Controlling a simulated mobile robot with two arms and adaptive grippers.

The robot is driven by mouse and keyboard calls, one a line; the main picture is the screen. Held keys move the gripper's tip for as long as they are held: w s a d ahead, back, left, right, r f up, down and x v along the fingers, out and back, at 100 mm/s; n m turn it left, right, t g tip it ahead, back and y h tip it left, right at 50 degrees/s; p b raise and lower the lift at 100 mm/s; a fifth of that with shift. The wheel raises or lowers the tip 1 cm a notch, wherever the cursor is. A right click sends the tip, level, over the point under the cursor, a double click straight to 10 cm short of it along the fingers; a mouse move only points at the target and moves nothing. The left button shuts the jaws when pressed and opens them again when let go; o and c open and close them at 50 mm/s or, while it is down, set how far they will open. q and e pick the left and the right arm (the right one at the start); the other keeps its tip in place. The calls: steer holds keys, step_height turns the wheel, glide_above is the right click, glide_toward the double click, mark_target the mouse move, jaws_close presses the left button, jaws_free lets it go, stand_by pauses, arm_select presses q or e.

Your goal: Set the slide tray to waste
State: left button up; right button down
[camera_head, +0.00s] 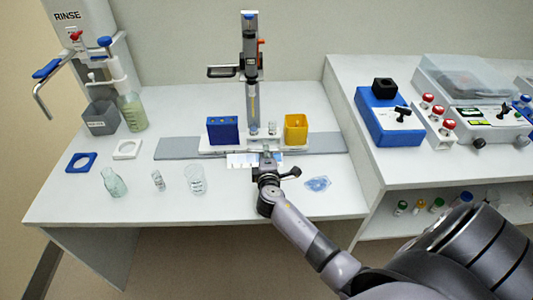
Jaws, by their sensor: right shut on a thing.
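The slide tray (212,149) is a white carriage on a long grey rail (180,147). It carries a blue box (223,130) at its left and a yellow cup (296,129) at its right, with a small clear vessel (272,128) between them. An upright dispenser column (250,75) stands behind it, its lower end between the blue box and the yellow cup. My right gripper (267,160) is at the tray's front middle, shut on what looks like its handle, which the fingers mostly hide. My left gripper is not in view.
A pale labelled plate (241,160) lies before the rail. A flask (114,182), a vial (158,180), a beaker (195,179) and a clear bluish piece (318,184) stand or lie along the front. A rinse station (90,60) is left; instruments (390,117) are right.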

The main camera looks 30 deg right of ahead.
steer(key=w+a+b, duration=0.1)
steer(key=a, duration=0.1)
steer(key=w+a+b, duration=0.1)
steer(key=w+a, duration=0.1)
steer(key=a, duration=0.1)
steer(key=w+a+b, duration=0.1)
steer(key=a, duration=0.2)
steer(key=shift+w+f+b, duration=0.2)
steer(key=shift+w+b, duration=0.15)
steer(key=shift+w+a+r, duration=0.1)
steer(key=shift+w+a, duration=0.15)
steer(key=shift+a, duration=0.1)
steer(key=c, duration=2)
jaws_free()
steer(key=shift+o, duration=0.2)
steer(key=shift+r, duration=0.1)
steer(key=shift+d, duration=0.1)
steer(key=shift+s, duration=0.1)
steer(key=v, duration=1.2)
